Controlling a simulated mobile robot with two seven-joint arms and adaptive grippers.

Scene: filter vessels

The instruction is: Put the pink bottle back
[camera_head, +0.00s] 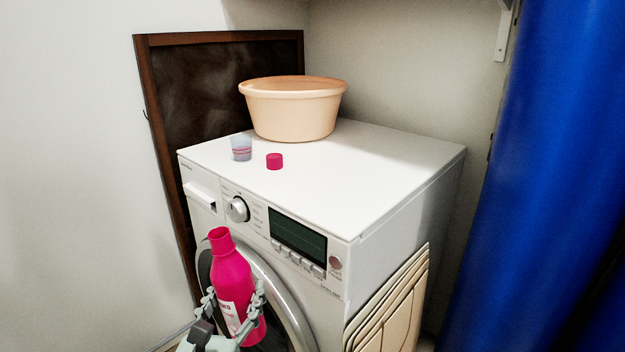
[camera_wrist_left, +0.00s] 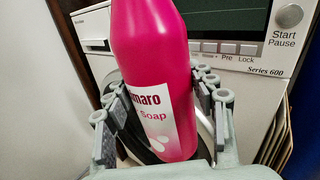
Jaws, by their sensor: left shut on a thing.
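The pink bottle (camera_head: 231,276) is upright, tilted slightly, with its neck open and no cap on it. My left gripper (camera_head: 236,306) is shut on its lower body, in front of the washing machine door. In the left wrist view the bottle (camera_wrist_left: 152,60) stands between the fingers of my left gripper (camera_wrist_left: 160,115), its white soap label facing the camera. A pink cap (camera_head: 275,161) sits apart on the washing machine top (camera_head: 350,165). A small clear cup (camera_head: 241,148) with pink bands stands left of the cap. My right gripper is not in view.
A peach basin (camera_head: 293,110) stands at the back of the machine top. The front and right of the top are clear. Folded beige boards (camera_head: 392,300) lean on the machine's right side. A blue curtain-like surface (camera_head: 545,160) hangs at the right.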

